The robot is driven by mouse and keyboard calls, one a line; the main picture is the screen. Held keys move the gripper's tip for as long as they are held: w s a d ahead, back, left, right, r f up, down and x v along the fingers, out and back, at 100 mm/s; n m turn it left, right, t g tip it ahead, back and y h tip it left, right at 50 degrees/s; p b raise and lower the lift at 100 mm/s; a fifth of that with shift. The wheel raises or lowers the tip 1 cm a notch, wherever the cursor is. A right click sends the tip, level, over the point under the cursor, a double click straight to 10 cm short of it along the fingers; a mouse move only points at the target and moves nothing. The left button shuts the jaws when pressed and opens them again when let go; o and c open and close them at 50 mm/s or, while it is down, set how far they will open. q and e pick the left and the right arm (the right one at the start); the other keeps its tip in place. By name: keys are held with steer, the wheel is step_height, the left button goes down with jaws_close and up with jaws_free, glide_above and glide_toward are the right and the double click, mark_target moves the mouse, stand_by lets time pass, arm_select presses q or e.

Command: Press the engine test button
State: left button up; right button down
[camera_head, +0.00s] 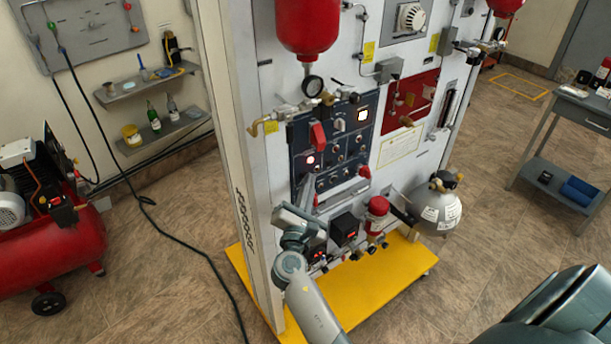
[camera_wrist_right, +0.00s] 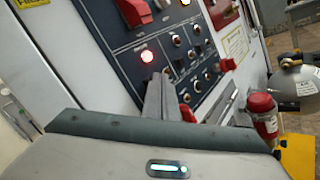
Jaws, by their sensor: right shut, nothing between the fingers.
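The dark blue control panel (camera_head: 340,140) is on the front of the white trainer board. A glowing button with a red rim (camera_head: 310,160) is at its lower left. It also shows in the right wrist view (camera_wrist_right: 147,56). Labels are too small to read, so I cannot tell which control is the engine test button. My right gripper (camera_head: 307,180) is shut and empty, its fingertips just below the glowing button in the picture. In the right wrist view its fingers (camera_wrist_right: 160,92) point at the panel; contact cannot be told. My left gripper is not in view.
A red cylinder (camera_head: 307,22) and gauge (camera_head: 312,86) hang above. A grey round tank (camera_head: 437,207) stands lower right. A yellow base (camera_head: 385,278) lies below. A red compressor (camera_head: 45,235) stands left.

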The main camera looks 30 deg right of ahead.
steer(key=shift+s, duration=0.1)
stand_by(0.5)
steer(key=shift+s, duration=0.65)
steer(key=shift+s+d+p, duration=0.15)
steer(key=shift+s+p, duration=0.15)
steer(key=shift+s, duration=0.95)
steer(key=shift+s+d+p, duration=0.1)
steer(key=shift+s+p, duration=0.15)
steer(key=shift+s, duration=1)
